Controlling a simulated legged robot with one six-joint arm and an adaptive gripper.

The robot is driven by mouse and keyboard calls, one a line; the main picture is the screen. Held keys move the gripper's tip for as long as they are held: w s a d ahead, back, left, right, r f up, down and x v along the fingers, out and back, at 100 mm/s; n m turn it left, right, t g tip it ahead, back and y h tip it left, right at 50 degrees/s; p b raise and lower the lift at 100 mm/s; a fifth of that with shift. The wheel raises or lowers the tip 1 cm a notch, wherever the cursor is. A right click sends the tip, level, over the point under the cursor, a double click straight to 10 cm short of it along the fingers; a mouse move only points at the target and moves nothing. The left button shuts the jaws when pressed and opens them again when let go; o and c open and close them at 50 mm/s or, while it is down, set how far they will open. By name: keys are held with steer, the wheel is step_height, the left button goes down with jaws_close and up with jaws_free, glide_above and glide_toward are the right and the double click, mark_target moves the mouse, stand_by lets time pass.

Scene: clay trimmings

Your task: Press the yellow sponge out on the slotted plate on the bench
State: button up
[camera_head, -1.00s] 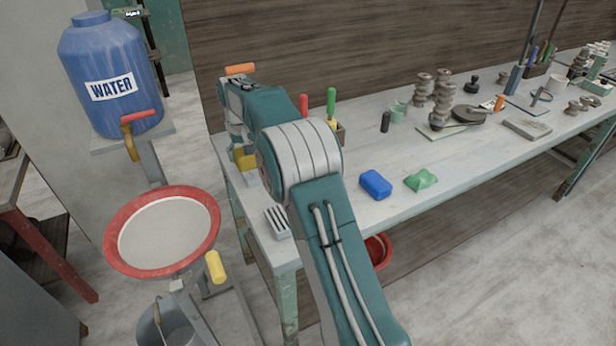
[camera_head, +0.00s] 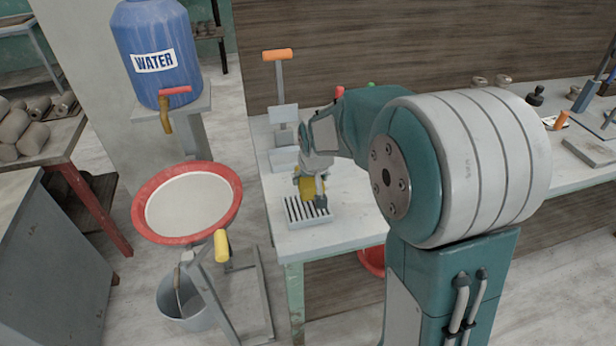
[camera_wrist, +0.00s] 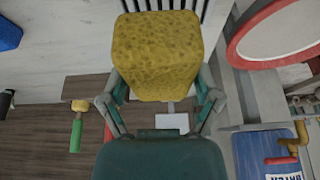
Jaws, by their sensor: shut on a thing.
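The yellow sponge (camera_head: 307,188) is a porous block held by my gripper (camera_head: 311,184) over the back part of the slotted plate. In the wrist view the sponge (camera_wrist: 160,50) sits between both fingers of my gripper (camera_wrist: 160,84), which are shut on its sides. The slotted plate (camera_head: 309,223) is a grey block with dark slots, lying near the left front corner of the bench (camera_head: 345,238). In the wrist view the sponge hides most of the plate (camera_wrist: 191,8). I cannot tell whether the sponge touches it.
A grey stand with an orange handle (camera_head: 277,54) is behind the plate. A red-rimmed round sieve (camera_head: 238,190) and a bucket (camera_head: 186,302) are left of the bench. The blue water barrel (camera_head: 157,50) stands behind them. The bench front right of the plate is clear.

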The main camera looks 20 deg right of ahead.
mark_target(306, 207)
steer(key=shift+f, duration=0.45)
steer(key=f, duration=0.1)
steer(key=a+f, duration=0.1)
steer(key=f, duration=0.1)
steer(key=shift+a+f, duration=0.15)
steer(key=shift+a, duration=0.15)
steer(key=shift+f, duration=0.35)
steer(key=shift+d+f, duration=0.35)
steer(key=shift+d, duration=0.2)
steer(key=shift+a, duration=0.15)
steer(key=shift+a, duration=0.25)
steer(key=shift+d+f, duration=0.1)
steer(key=shift+d, duration=0.15)
steer(key=shift+a+f, duration=0.1)
steer(key=shift+f, duration=0.3)
